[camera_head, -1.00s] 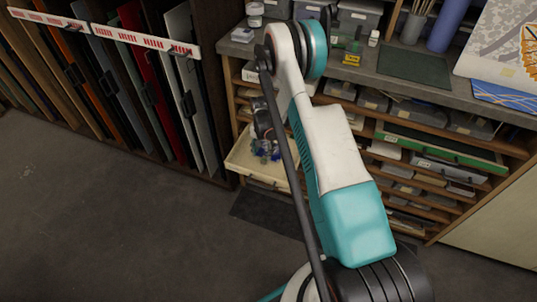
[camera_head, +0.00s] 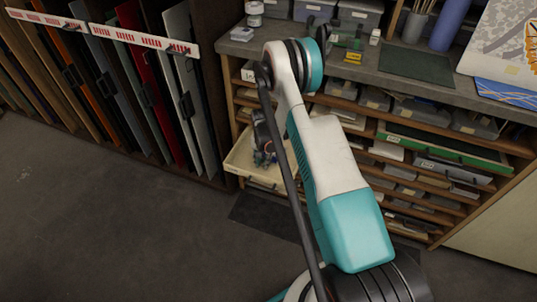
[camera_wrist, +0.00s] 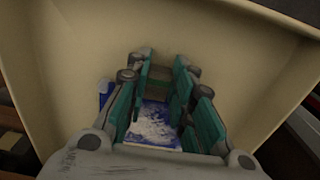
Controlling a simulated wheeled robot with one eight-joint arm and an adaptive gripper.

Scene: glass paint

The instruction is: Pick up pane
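A blue and white pane-like piece (camera_wrist: 155,128) lies low in the cream drawer, between the fingers of my gripper in the wrist view. Its edges are partly hidden by the fingers and palm. My gripper (camera_wrist: 160,85) points down into the drawer with its teal-padded fingers apart, on both sides of the piece. I cannot tell whether the pads touch it. A darker brown-green patch shows between the fingertips, and I cannot tell what it is. In the head view, my gripper (camera_head: 264,155) is over the pulled-out drawer, mostly hidden by my arm.
The cream drawer (camera_head: 240,163) has raised walls around my gripper; its pale floor (camera_wrist: 225,50) is bare at the far side. A shelf cabinet (camera_head: 440,190) with a grey worktop (camera_head: 350,70) stands behind. Upright coloured panels (camera_head: 140,85) stand at left. The floor (camera_head: 100,220) is clear.

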